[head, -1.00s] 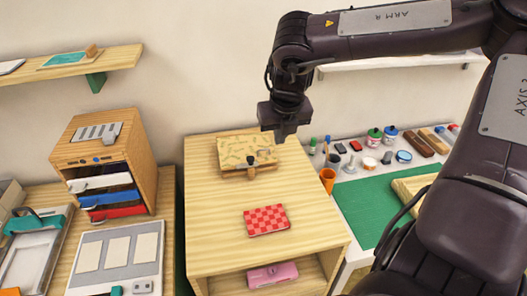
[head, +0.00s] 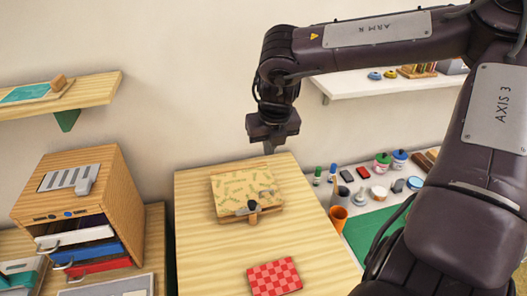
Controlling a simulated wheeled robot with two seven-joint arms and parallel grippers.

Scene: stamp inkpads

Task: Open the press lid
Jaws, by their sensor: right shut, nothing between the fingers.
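The press (head: 246,192) sits on the wooden table top. Its patterned tan lid lies flat, and a dark knob and a wooden tab (head: 253,217) show at its front edge. My right gripper (head: 268,149) hangs pointing down above the back right of the press, apart from it in the picture. Its fingers are together with nothing between them. My left gripper is out of view.
A red checkered pad (head: 274,277) lies nearer on the same table top (head: 205,255). A drawer cabinet (head: 85,205) stands left. An orange cup (head: 338,217), several bottles and inkpads stand right. The table between press and pad is clear.

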